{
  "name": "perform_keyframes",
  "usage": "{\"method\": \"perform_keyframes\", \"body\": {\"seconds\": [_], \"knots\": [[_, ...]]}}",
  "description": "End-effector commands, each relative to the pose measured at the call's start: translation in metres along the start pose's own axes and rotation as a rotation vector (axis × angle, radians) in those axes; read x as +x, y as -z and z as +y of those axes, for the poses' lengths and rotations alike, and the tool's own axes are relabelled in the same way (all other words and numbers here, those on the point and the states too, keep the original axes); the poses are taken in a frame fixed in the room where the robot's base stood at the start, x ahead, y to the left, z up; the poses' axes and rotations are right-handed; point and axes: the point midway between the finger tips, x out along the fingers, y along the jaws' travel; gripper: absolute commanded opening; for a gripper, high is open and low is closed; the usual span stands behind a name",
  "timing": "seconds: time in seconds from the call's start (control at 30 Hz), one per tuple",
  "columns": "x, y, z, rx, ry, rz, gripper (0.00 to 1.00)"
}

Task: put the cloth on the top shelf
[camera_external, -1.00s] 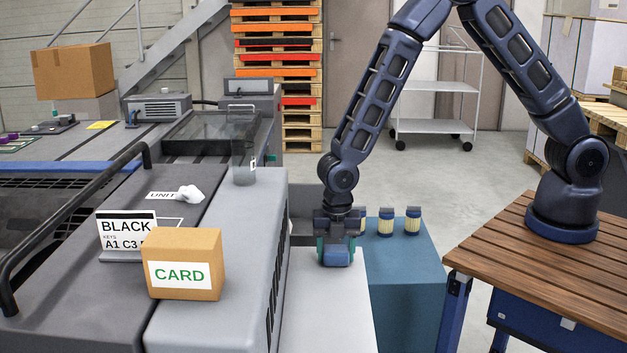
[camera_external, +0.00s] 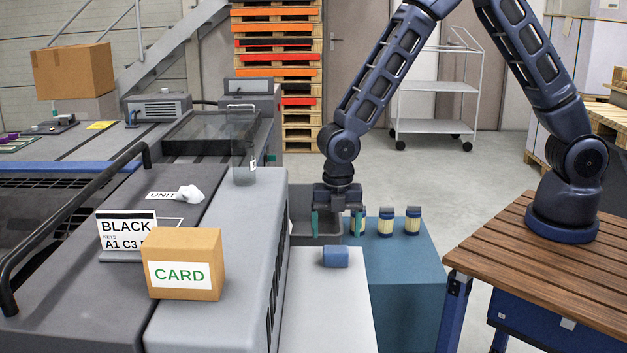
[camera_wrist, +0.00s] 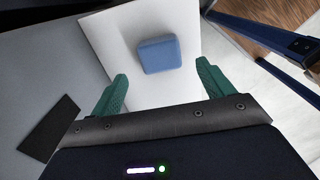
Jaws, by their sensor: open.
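A small blue folded block, which looks like the cloth (camera_external: 336,257), lies on a flat white top surface (camera_external: 325,310) beside the grey machine. In the wrist view the blue cloth (camera_wrist: 160,55) lies on the white surface (camera_wrist: 112,38), beyond my fingertips. My gripper (camera_external: 338,224) is above the cloth, apart from it, with its teal fingers spread and nothing between them. The open fingers also show in the wrist view (camera_wrist: 162,76). A white trolley with shelves (camera_external: 440,87) stands at the back; I cannot tell which shelf the task names.
A teal cabinet (camera_external: 405,280) with several yellow-and-blue jars (camera_external: 385,224) stands right of the white surface. A grey bin (camera_external: 300,226) is behind it.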

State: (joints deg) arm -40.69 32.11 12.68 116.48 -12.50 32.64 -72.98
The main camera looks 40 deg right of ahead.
Motion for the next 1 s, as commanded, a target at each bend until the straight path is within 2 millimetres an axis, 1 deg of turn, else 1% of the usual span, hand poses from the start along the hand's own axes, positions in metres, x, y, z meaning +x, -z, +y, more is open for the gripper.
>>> {"method": "perform_keyframes", "body": {"seconds": [0.03,0.1,0.2,0.3,0.43,0.67,0.77,0.83,0.97,1.0], "knots": [[-0.011,-0.001,0.001,0.001,-0.003,0.000,0.80],[-0.022,0.000,0.001,0.001,-0.002,0.000,0.80],[-0.036,0.000,0.001,0.001,-0.003,0.000,0.80],[-0.045,0.000,0.000,0.001,-0.001,0.000,0.80],[-0.052,0.000,0.000,0.000,-0.001,0.000,0.80],[-0.054,-0.001,0.000,0.004,-0.001,-0.001,0.80],[-0.063,-0.011,-0.003,0.039,-0.007,-0.005,0.80],[-0.077,-0.025,-0.008,0.092,-0.018,-0.012,0.80],[-0.113,-0.063,-0.024,0.244,-0.048,-0.029,0.80],[-0.125,-0.076,-0.030,0.298,-0.057,-0.033,0.80]]}}
